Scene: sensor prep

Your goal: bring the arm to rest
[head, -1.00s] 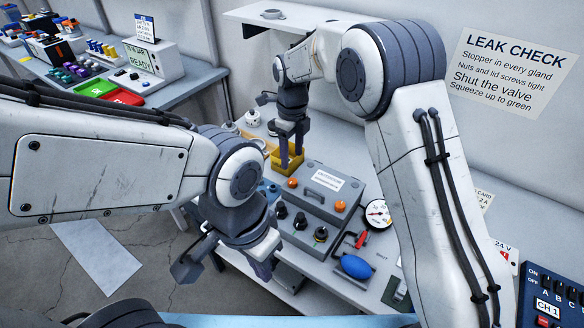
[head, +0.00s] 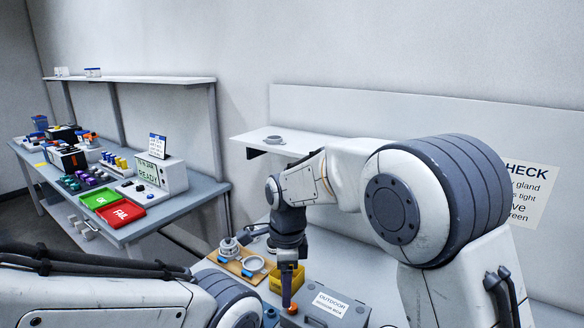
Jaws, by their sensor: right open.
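My right arm comes in from the right and bends down over the bench. Its gripper (head: 287,290) points down, open, with nothing seen between its fingers. It is in front of a yellow bin (head: 273,281), close to the left end of a grey outdoor sensor box (head: 332,309) with a white label. An orange plug (head: 290,309) shows on the box just below the fingers; whether they touch it I cannot tell. My left arm crosses the lower left corner, and its gripper is outside the picture.
A wooden board (head: 229,265) with round metal parts lies left of the bin. On the left table stand a green tray (head: 100,198), a red tray (head: 121,213) and a tester (head: 162,173) reading READY.

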